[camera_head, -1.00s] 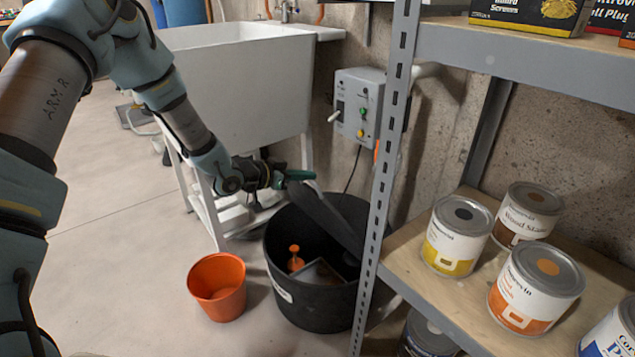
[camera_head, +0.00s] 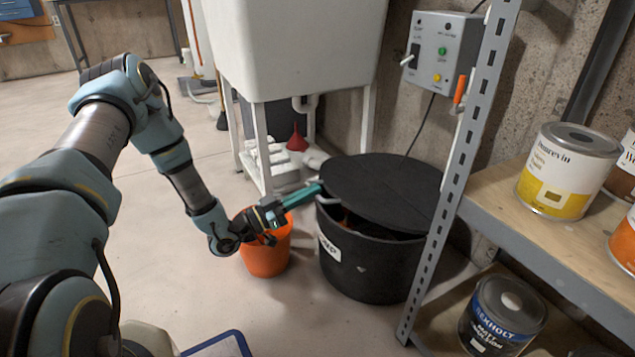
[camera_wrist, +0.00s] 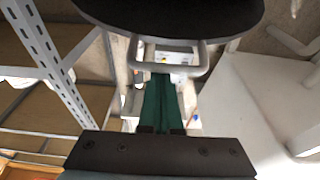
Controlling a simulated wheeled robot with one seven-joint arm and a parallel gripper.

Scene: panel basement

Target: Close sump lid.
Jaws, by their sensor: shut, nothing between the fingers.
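The black round sump lid (camera_head: 380,188) lies nearly flat over the black sump tub (camera_head: 372,268). Its near left edge is a little raised, and a dark gap with a bit of orange shows between lid and rim. My gripper (camera_head: 314,189) is shut, with green fingers, at the lid's left edge by a light grey handle. In the wrist view the lid (camera_wrist: 170,14) fills the top, and the handle (camera_wrist: 166,68) crosses just beyond the tips of my shut gripper (camera_wrist: 160,78). I cannot tell whether the tips touch the handle.
An orange bucket (camera_head: 264,250) stands left of the tub, below my gripper. A metal shelf (camera_head: 560,245) with paint cans stands close on the right. A white sink (camera_head: 295,50) and a grey control box (camera_head: 441,52) are behind. The floor at left is open.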

